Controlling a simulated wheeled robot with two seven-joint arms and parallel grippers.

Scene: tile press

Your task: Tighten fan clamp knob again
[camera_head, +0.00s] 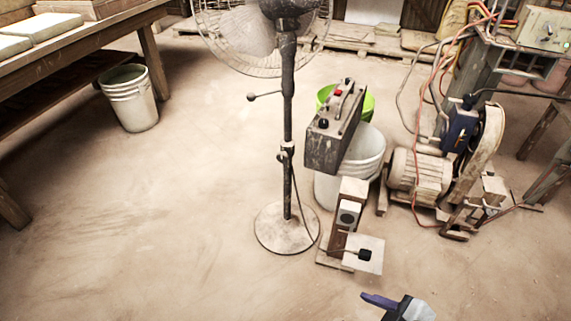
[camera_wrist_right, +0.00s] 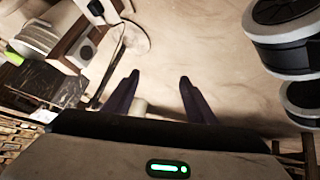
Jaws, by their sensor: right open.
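The pedestal fan (camera_head: 288,110) stands upright on its round base (camera_head: 287,229), its wire cage cut off by the top edge. A rod with a dark ball knob (camera_head: 252,97) sticks out left from the upper pole. A small clamp collar (camera_head: 286,149) sits lower on the pole; I cannot tell how tight it is. My right gripper (camera_head: 383,301) shows at the bottom edge of the head view, well apart from the fan. In the right wrist view its purple fingers (camera_wrist_right: 156,85) are spread and empty, with the fan base (camera_wrist_right: 131,40) beyond them. My left gripper is not in view.
A grey control box (camera_head: 333,135), a white bucket (camera_head: 352,165) and a narrow stand (camera_head: 345,215) crowd the fan's right. A motor with belt (camera_head: 417,172) and cables stand farther right. Another bucket (camera_head: 129,98) stands by the bench (camera_head: 85,45). The floor left of the fan is clear.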

